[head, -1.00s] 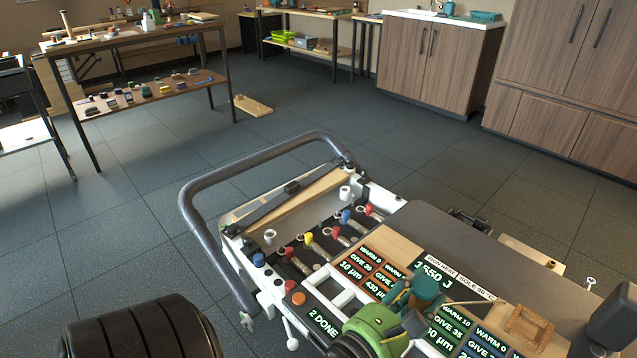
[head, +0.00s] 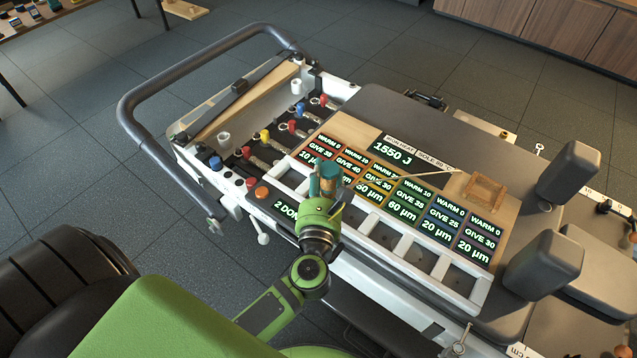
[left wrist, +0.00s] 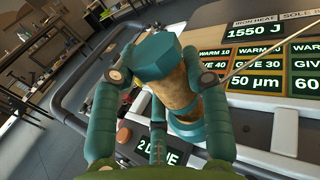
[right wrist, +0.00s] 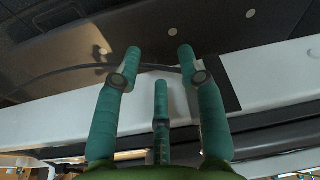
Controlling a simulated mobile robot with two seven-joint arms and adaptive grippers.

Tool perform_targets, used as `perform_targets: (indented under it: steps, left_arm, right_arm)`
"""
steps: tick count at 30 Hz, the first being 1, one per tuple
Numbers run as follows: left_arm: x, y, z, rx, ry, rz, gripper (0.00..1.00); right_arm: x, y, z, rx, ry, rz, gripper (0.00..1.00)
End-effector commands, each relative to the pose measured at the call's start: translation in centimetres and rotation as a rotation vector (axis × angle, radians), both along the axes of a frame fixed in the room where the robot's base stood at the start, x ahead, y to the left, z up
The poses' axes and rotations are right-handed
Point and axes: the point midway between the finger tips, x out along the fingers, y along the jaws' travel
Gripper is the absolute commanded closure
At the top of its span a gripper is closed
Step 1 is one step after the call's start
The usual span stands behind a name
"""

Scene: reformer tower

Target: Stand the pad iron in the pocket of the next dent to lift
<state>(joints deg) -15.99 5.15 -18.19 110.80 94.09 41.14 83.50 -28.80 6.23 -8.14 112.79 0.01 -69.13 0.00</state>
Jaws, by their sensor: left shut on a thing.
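The pad iron (head: 329,171) has a teal hexagonal top and a mottled tan body. It shows large in the left wrist view (left wrist: 172,92), between the teal fingers. My left gripper (head: 326,190) is shut on it and holds it roughly upright at the white pocket rack (head: 403,247). It is toward the left part of the row of pockets. Its lower end is hidden, so I cannot tell whether it is inside a pocket or above one. My right gripper (right wrist: 161,52) is open and empty, seen only in the right wrist view.
Lit panels (head: 410,197) with WARM, GIVE and µm values stand behind the pockets. A display (head: 392,151) reads 1550 J and another (head: 286,211) reads 2 DONE. Dark padded blocks (head: 568,172) stand at right.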

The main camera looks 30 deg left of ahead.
Motion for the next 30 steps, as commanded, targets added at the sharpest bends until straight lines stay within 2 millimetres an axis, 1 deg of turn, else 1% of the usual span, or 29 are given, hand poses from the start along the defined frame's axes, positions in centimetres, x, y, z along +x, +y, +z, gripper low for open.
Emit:
perform_targets:
  steps: [1,4,6,10,14,17,21,24,27,30]
  left_arm:
    - [1.0,0.8,-0.8,0.006,-0.005,0.000,1.00]
    - [2.6,2.3,-2.0,0.005,-0.005,0.000,1.00]
    - [3.4,3.1,-2.7,0.004,-0.005,0.000,1.00]
    - [4.4,4.0,-3.4,0.001,-0.005,-0.001,1.00]
    - [4.7,4.3,-3.9,0.000,-0.003,-0.001,1.00]
    - [4.7,4.3,-4.8,0.001,-0.003,-0.001,1.00]
    - [4.7,4.2,-6.4,0.001,-0.003,-0.001,1.00]
    - [4.7,4.3,-7.3,0.002,-0.004,-0.001,1.00]
    - [4.7,4.2,-7.6,0.002,-0.005,-0.001,1.00]
    - [4.7,4.2,-7.6,0.000,-0.005,-0.001,1.00]
  right_arm:
    - [0.1,0.0,0.5,0.001,-0.008,-0.001,0.60]
    - [0.3,0.0,1.9,0.001,-0.017,-0.002,0.60]
    - [0.3,-0.1,2.8,0.001,-0.022,-0.003,0.60]
    - [0.3,-0.1,4.1,0.001,-0.028,-0.004,0.60]
    - [0.2,-0.1,4.7,0.001,-0.031,-0.005,0.60]
    - [0.1,-0.1,5.6,0.001,-0.039,-0.006,0.60]
    - [-0.1,-0.2,7.7,0.003,-0.061,-0.006,0.60]
    - [-0.1,-0.1,8.9,0.006,-0.084,-0.005,0.60]
    - [-0.1,-0.1,9.7,0.007,-0.095,-0.004,0.60]
    - [-0.1,-0.1,9.9,0.007,-0.096,-0.004,0.60]
